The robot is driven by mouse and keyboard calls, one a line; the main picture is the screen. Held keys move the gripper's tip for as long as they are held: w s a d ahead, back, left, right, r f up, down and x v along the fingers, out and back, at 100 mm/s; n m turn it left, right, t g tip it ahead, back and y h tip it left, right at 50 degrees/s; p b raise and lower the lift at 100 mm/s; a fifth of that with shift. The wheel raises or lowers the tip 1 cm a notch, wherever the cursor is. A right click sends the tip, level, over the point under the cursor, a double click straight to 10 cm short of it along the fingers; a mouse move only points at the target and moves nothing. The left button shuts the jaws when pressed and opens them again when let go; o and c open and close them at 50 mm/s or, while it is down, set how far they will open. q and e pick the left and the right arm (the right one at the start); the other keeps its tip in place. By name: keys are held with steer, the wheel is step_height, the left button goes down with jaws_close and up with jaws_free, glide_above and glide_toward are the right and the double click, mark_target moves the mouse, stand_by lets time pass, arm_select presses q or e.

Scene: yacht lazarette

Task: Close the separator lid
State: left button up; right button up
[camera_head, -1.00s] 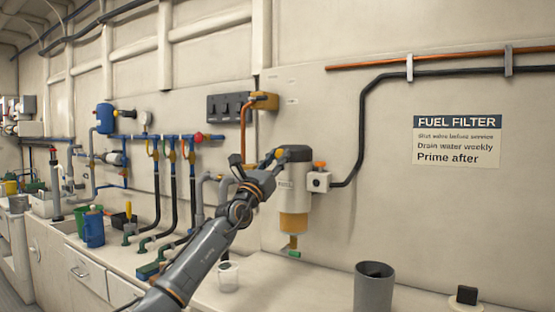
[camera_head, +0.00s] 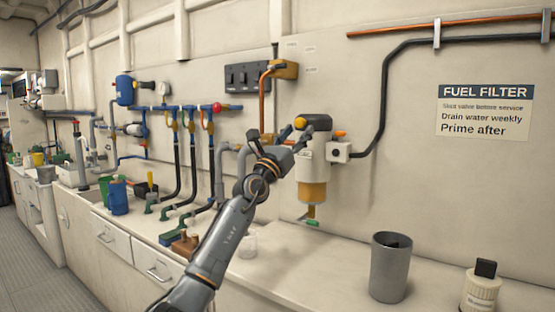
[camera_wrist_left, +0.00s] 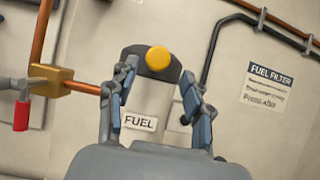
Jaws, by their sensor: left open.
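The separator (camera_head: 312,172) is a pale canister on the wall with an amber bowl below. Its dark lid (camera_head: 320,122) is at the top, with a yellow knob (camera_head: 300,123) on it. In the left wrist view the lid (camera_wrist_left: 132,65) and round yellow knob (camera_wrist_left: 158,58) show beyond the fingers, above a FUEL label (camera_wrist_left: 138,122). I cannot tell how far the lid stands open. My left gripper (camera_head: 284,140) is open and empty, just left of the separator's top. In the wrist view its fingers (camera_wrist_left: 155,100) frame the canister. Contact is not clear. My right gripper is not in view.
A copper pipe with a brass fitting (camera_head: 285,69) is left of the separator. A valve block (camera_head: 339,152) with a black hose is at its right. A grey cup (camera_head: 390,268) and a white bottle (camera_head: 481,290) stand on the counter (camera_head: 325,275). Hoses and valves line the left wall.

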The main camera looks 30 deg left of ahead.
arm_select(q)
steer(key=v, duration=1)
steer(key=shift+a+f, duration=0.2)
steer(key=shift+a, duration=0.05)
